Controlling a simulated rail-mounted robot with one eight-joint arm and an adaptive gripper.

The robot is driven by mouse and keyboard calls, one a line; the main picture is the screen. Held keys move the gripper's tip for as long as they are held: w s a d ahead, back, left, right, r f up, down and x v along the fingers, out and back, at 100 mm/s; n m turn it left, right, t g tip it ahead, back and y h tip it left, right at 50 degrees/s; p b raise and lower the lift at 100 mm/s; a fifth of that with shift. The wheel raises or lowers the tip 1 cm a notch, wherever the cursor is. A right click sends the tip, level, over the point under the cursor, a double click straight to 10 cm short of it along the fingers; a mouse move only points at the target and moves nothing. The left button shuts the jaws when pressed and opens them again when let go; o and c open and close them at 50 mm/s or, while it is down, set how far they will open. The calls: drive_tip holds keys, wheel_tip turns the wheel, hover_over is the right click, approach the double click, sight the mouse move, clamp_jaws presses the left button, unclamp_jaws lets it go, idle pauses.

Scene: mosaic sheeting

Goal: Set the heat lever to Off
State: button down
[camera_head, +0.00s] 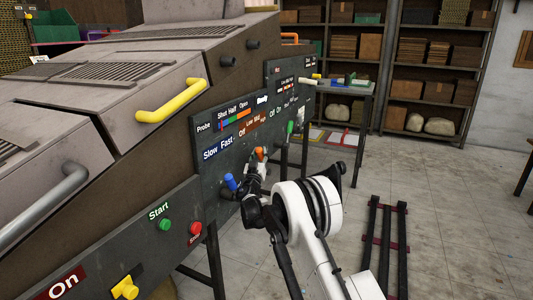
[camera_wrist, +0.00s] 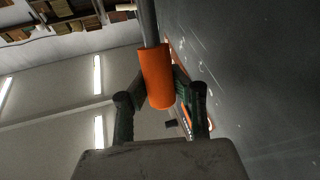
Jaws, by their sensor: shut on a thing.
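The heat lever has an orange grip (camera_head: 259,152) and stands on the dark control panel (camera_head: 219,165), below the Off, Low, Mid and High labels (camera_head: 253,126). My gripper (camera_head: 258,160) is at this grip, partly covering it in the head view. In the wrist view the orange grip (camera_wrist: 157,75) sits between the two dark fingers of my gripper (camera_wrist: 160,98), which are shut on it. A grey metal rod extends from the grip to the top of that view. The exact setting of the lever is hard to read.
A blue-handled lever (camera_head: 230,181) is just left of my gripper, below Slow and Fast. A green handle (camera_head: 290,127) is to its right. Green Start (camera_head: 165,224) and red (camera_head: 195,228) buttons are nearer. A table (camera_head: 350,88) stands behind; floor to the right is mostly open.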

drive_tip(key=shift+s+f, duration=0.1)
drive_tip(key=shift+f, duration=0.05)
drive_tip(key=c, duration=1.4)
unclamp_jaws()
drive_tip(key=v, duration=1.2)
